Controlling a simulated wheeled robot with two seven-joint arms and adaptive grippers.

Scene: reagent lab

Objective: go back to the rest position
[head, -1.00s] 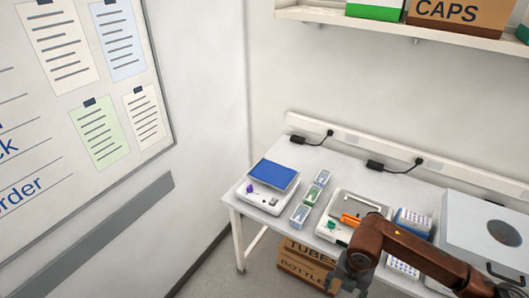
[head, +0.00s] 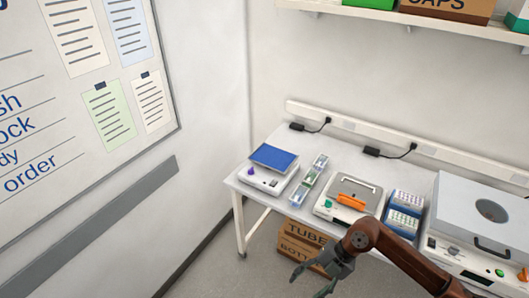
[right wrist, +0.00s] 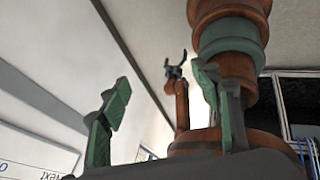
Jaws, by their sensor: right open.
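My right gripper (head: 311,283) is open and empty. It hangs in front of the bench (head: 268,212), over the floor, with its brown arm coming in from the lower right. In the right wrist view its green-padded fingers (right wrist: 163,82) stand wide apart with nothing held between them. A small dark gripper (right wrist: 175,66) on a brown arm shows farther off there. It looks like my left one, too small to tell its jaw state. My left gripper does not show in the head view.
On the bench stand a blue-topped device (head: 273,158), small boxes (head: 309,180), a device with an orange piece (head: 351,201), tube racks (head: 405,213) and a grey lidded machine (head: 480,225). Cardboard boxes (head: 298,246) sit underneath. The floor (head: 225,275) at left is clear.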

